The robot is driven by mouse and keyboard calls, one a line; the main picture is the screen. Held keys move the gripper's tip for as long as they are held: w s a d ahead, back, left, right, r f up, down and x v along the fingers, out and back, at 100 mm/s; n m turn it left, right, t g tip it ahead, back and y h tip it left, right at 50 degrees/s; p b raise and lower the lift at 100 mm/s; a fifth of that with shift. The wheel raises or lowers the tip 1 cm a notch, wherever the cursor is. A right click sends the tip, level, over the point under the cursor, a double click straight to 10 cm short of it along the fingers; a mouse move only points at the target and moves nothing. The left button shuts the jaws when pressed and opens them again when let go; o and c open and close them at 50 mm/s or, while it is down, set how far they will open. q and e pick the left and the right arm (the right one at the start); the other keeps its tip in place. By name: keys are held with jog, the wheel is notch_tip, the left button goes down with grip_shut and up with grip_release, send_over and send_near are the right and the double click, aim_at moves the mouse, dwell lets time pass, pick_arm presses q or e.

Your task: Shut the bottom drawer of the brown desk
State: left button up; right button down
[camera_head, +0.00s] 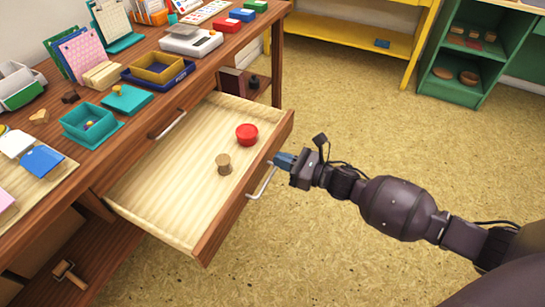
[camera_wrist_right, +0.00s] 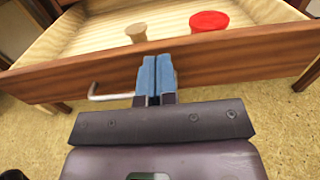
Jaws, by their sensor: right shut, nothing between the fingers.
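The brown desk (camera_head: 135,140) has a drawer pulled far out, below a shut one with a metal handle (camera_head: 171,125). The open drawer's wooden front (camera_head: 246,186) has a metal bar handle (camera_head: 262,184). It also crosses the right wrist view (camera_wrist_right: 230,62). My right gripper (camera_head: 284,160) is shut and empty, with blue fingertips at the outer face of that front, beside the handle. In the right wrist view the fingertips (camera_wrist_right: 155,75) overlap the front; I cannot tell whether they touch it. My left gripper is not in view.
A red round object (camera_head: 247,134) and a brown cylinder (camera_head: 224,164) stand in the drawer. The desktop holds inkpads, cards and a scale (camera_head: 191,41). A yellow shelf (camera_head: 340,36) and a green cabinet (camera_head: 465,70) stand behind. The floor before the drawer is clear.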

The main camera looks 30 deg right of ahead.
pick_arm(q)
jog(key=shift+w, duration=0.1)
pick_arm(e)
jog(key=shift+x, duration=1.2)
